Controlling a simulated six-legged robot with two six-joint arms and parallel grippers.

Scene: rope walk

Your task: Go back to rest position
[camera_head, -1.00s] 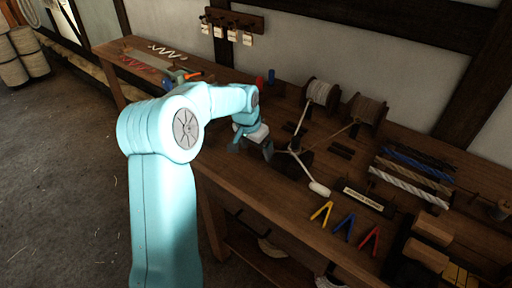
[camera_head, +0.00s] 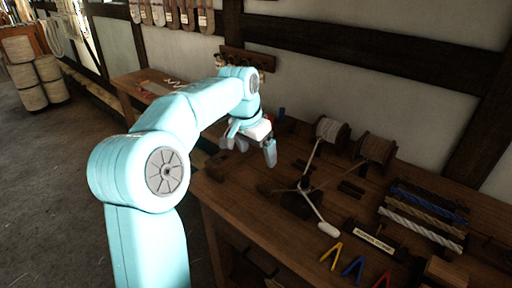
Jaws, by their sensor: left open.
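My left arm comes in from the left and reaches over the workbench (camera_head: 225,195). My left gripper (camera_head: 250,155) is open and empty, with its fingers pointing down above the bench. It is to the left of a three-armed metal crank piece (camera_head: 305,186) with a white handle and apart from it. My right gripper is not in view.
Two rope spools (camera_head: 331,130) stand at the back of the bench. Several rope lengths (camera_head: 425,215) lie at the right. Yellow, blue and red clips (camera_head: 353,267) lie near the front edge. Stacked spools (camera_head: 30,85) stand on the floor at far left.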

